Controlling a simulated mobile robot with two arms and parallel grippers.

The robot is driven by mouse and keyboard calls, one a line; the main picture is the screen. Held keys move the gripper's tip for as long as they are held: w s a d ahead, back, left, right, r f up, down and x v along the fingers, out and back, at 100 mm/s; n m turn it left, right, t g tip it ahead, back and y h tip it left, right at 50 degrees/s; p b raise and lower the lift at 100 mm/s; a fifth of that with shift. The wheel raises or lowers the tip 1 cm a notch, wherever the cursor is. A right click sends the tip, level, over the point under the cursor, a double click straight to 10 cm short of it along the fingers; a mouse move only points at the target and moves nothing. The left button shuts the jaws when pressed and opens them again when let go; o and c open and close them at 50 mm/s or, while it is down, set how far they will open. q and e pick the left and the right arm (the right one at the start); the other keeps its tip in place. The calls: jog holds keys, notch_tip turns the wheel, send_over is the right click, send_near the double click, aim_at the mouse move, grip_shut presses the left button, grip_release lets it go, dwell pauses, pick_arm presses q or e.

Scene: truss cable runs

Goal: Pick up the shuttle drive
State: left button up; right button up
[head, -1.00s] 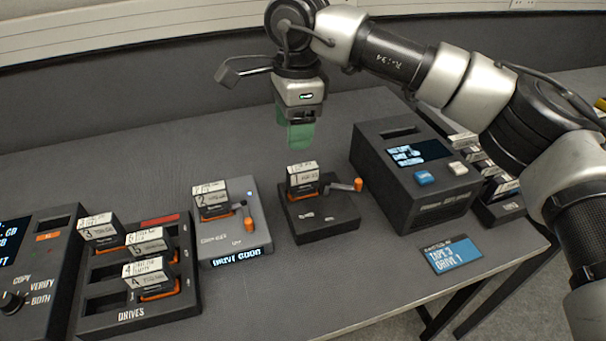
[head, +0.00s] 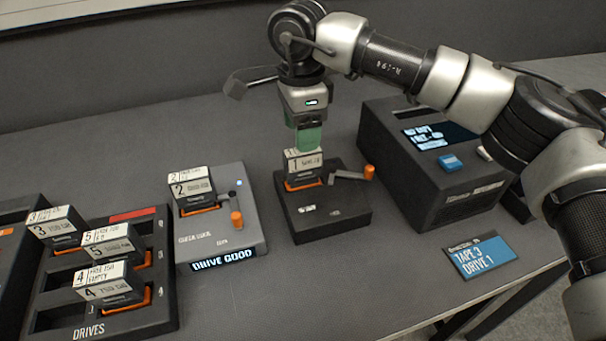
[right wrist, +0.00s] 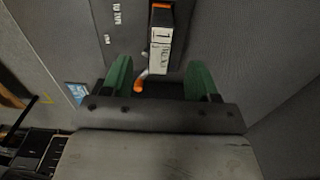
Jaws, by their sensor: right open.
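A drive labelled 1 (head: 304,167) stands upright in a black dock (head: 335,218) with an orange-tipped lever (head: 350,174). I take it for the shuttle drive, but I cannot read that name on it. My right gripper (head: 306,148) is just above the drive, its green fingers pointing down and overlapping the drive's top in the head view. In the right wrist view the gripper (right wrist: 158,66) is open, with the drive (right wrist: 162,38) ahead between the lines of its fingers. The gap to the drive is hard to judge. My left gripper is not in view.
Left of the dock, drive 2 (head: 193,189) sits in a grey unit (head: 247,225) reading DRIVE GOOD. A rack (head: 150,328) holds several drives. A black box (head: 420,185) with a screen stands to the right. A blue card (head: 481,257) lies near the table's front edge.

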aim_at(303, 160)
notch_tip(303, 160, down, 8)
jog(key=shift+w+d+r, duration=0.1)
jog(key=shift+d+r, duration=0.05)
jog(key=shift+r, duration=0.05)
grip_shut()
dwell(0.4)
jog(key=shift+r, duration=0.1)
